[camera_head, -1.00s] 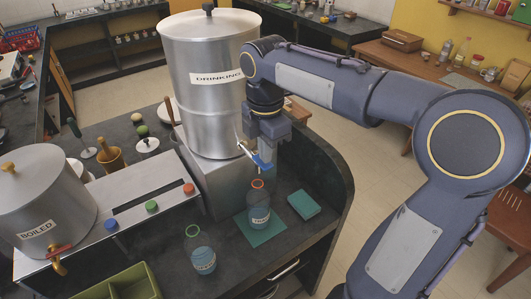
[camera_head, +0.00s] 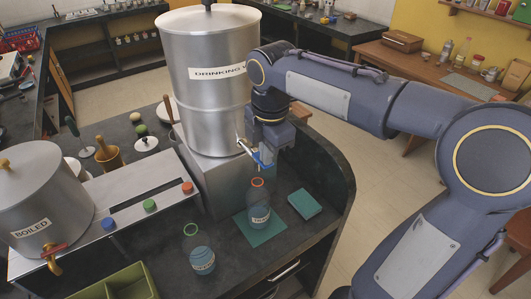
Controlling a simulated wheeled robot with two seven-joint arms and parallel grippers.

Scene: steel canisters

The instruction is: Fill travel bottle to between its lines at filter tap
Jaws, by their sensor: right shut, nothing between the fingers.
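The large steel canister (camera_head: 208,100) labelled "DRINKING" stands on a grey block, and its tap (camera_head: 246,148) with a blue lever (camera_head: 264,156) points to the right. A clear bottle with an orange-red rim (camera_head: 259,204) stands upright below the tap on a green mat (camera_head: 266,234). It has a white label; its lines and exact level are too small to read. My right gripper (camera_head: 270,150) is shut and empty at the blue lever; whether it touches cannot be told. My left gripper is out of view.
A second bottle (camera_head: 199,250) with a green rim stands front left of the mat. A teal block (camera_head: 304,204) lies right of the mat. The "BOILED" canister (camera_head: 38,190) and a green divided tray (camera_head: 122,284) are at left. A raised counter edge curves at right.

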